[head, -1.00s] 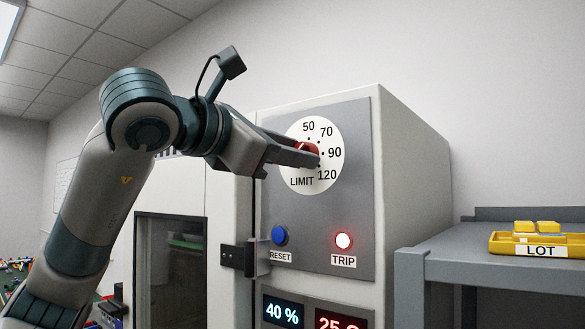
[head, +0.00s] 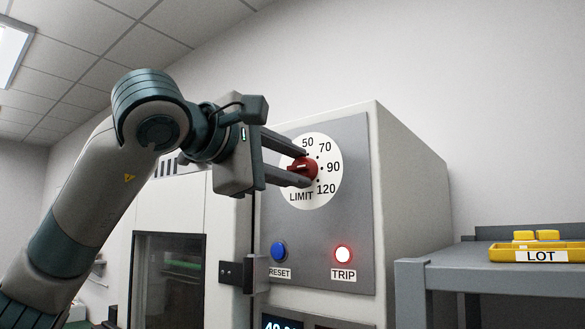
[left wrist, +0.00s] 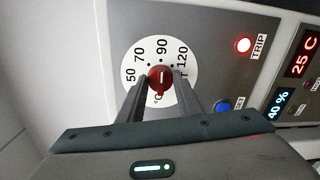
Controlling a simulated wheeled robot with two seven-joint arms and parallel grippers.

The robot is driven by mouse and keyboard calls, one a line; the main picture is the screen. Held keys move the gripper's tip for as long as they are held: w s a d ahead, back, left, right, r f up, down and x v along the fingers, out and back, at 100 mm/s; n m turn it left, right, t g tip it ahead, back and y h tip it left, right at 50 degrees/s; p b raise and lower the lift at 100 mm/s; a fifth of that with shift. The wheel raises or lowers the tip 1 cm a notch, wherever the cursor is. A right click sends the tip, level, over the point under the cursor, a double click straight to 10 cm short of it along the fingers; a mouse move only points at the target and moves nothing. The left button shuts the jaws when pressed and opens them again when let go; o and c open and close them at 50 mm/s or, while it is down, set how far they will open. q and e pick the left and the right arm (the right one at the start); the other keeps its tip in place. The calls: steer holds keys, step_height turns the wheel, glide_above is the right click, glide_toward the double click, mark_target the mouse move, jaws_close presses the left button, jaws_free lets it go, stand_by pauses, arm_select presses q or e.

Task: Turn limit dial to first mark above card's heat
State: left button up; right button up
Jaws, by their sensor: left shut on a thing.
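The limit dial (head: 329,190) is a white disc on the grey panel, marked 50, 70, 90 and 120, with a red knob (head: 303,168) at its centre. My left gripper (head: 306,169) is shut on the red knob, one finger above it and one below in the head view. The knob's white line lies level and seems to point toward 90. In the left wrist view the knob (left wrist: 160,79) sits between the fingertips, its line aimed toward 90. The card is not visible in these frames. My right gripper is not in view.
Below the dial are a blue RESET button (head: 278,251) and a lit red TRIP lamp (head: 343,254). Displays in the left wrist view read 40 % (left wrist: 281,102) and 25 C (left wrist: 304,56). A grey bench (head: 440,266) at right holds a yellow LOT tray (head: 500,254).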

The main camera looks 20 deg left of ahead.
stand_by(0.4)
arm_select(q)
steer(key=o, duration=1)
steer(key=shift+o, duration=0.2)
steer(key=shift+s+a+b, duration=0.15)
steer(key=shift+s+b, duration=0.15)
steer(key=shift+s, duration=0.1)
steer(key=b+v, duration=0.5)
steer(key=v, duration=1.1)
steer(key=shift+s, duration=0.3)
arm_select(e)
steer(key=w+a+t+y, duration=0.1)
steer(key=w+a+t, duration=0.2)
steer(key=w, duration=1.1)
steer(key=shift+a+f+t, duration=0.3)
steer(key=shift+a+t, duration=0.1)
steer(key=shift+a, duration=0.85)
